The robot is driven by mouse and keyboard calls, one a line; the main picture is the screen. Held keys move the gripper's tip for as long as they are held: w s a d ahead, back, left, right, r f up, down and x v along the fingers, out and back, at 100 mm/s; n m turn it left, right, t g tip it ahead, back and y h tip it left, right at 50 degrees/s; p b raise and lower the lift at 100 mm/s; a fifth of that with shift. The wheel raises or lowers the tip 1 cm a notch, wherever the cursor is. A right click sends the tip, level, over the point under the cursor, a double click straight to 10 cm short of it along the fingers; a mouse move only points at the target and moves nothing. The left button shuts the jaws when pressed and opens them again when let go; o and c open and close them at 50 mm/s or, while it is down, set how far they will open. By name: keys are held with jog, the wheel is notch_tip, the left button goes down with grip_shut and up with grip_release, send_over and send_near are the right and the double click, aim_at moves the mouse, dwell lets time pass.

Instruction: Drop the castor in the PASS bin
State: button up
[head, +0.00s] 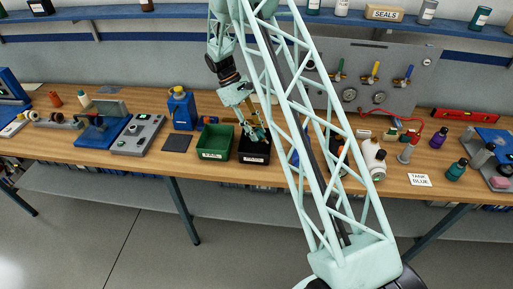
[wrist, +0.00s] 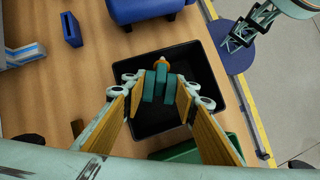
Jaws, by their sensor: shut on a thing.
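My gripper (head: 257,132) hangs above the black bin (head: 254,158), which stands on the wooden bench right beside the green bin (head: 216,155). Both bins have white labels on their fronts, too small to read surely. The green bin (wrist: 228,150) shows at the lower right of the wrist view, partly behind a finger.
A blue object (wrist: 145,10) stands close beside the black bin. The bench's front edge is near the bins.

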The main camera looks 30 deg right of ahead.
jog(key=o, duration=1)
jog(key=shift+c, duration=0.2)
jog(key=shift+w+r, duration=0.1)
jog(key=v, duration=1.1)
jog(key=shift+w+r, duration=0.15)
jog(key=shift+r, duration=0.15)
jog(key=shift+a, duration=0.1)
